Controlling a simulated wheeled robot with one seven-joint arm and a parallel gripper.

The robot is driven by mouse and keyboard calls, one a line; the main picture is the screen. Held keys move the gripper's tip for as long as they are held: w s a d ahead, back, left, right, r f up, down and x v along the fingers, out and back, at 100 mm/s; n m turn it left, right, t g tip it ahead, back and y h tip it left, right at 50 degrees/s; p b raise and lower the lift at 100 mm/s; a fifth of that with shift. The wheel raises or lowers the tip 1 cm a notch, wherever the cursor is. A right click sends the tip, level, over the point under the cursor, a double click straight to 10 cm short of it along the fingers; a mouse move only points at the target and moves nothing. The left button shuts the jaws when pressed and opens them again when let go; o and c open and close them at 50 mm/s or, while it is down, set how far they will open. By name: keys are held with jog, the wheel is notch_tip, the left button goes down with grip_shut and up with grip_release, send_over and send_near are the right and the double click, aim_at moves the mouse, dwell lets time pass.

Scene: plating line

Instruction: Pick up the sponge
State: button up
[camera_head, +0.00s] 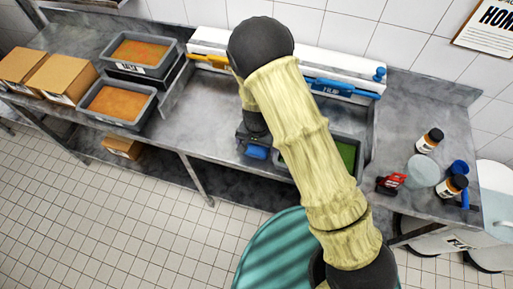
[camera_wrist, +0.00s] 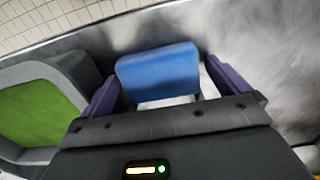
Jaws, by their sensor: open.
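The blue sponge (camera_wrist: 158,72) lies on the grey metal counter in the wrist view, with a pale strip along its near edge. In the head view the sponge (camera_head: 257,152) shows just below my dark gripper, near the counter's front edge. My gripper (camera_wrist: 162,74) is open, with one purple-sided finger on each side of the sponge. The left finger is very close to the sponge; I cannot tell whether it touches. The gripper body hides the nearest part of the counter.
A grey tub with a green bottom (camera_wrist: 38,112) stands just left of the gripper in the wrist view. Grey tubs of orange food (camera_head: 118,103) and cardboard boxes (camera_head: 62,78) stand at the left. Bottles (camera_head: 429,141) and a red-black item (camera_head: 391,183) are at the right.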

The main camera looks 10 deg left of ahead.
aim_at(255, 146)
jog(key=c, duration=0.9)
jog(key=shift+a, duration=0.1)
jog(key=shift+a+r+b, duration=0.1)
jog(key=shift+r+b, duration=0.1)
jog(key=shift+b, duration=0.2)
jog(key=shift+r, duration=0.35)
notch_tip(255, 146, up, 5)
jog(key=shift+r+b, duration=0.2)
jog(key=shift+b, duration=0.65)
jog(key=s+a+b, duration=0.1)
jog(key=s+a, duration=0.1)
jog(key=a, duration=0.4)
jog(key=s+a+b, duration=0.2)
jog(key=a, duration=0.4)
jog(key=s+a+b, duration=0.1)
jog(key=s+a, duration=0.1)
jog(key=a, duration=0.4)
jog(key=shift+s+a+r, duration=0.15)
jog(key=shift+a+r, duration=0.1)
jog(key=shift+a, duration=0.1)
